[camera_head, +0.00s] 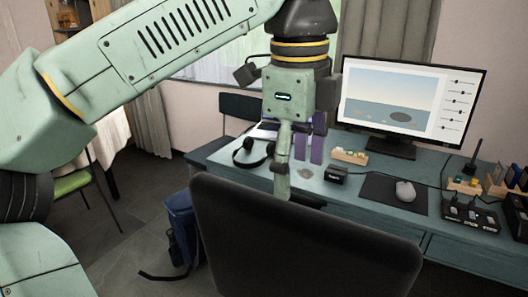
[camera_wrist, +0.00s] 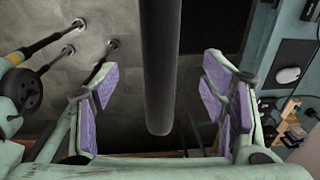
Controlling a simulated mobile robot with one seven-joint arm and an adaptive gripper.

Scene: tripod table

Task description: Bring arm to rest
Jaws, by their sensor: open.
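My arm reaches across the top of the head view, with its wrist pointing down. My gripper (camera_head: 299,157) hangs above and behind the dark chair back (camera_head: 305,245). In the wrist view my gripper (camera_wrist: 162,92) is open, its two purple-padded fingers wide apart. No object is held. A long dark bar, which looks like the chair back's top edge (camera_wrist: 159,75), shows between the fingers. I cannot tell how close it is to them.
The desk (camera_head: 395,200) carries a monitor (camera_head: 405,105), a mouse (camera_head: 405,190), headphones (camera_head: 253,152) and small boxes. A blue backpack (camera_head: 181,220) stands on the floor left of the chair. Open floor (camera_head: 110,245) lies farther left.

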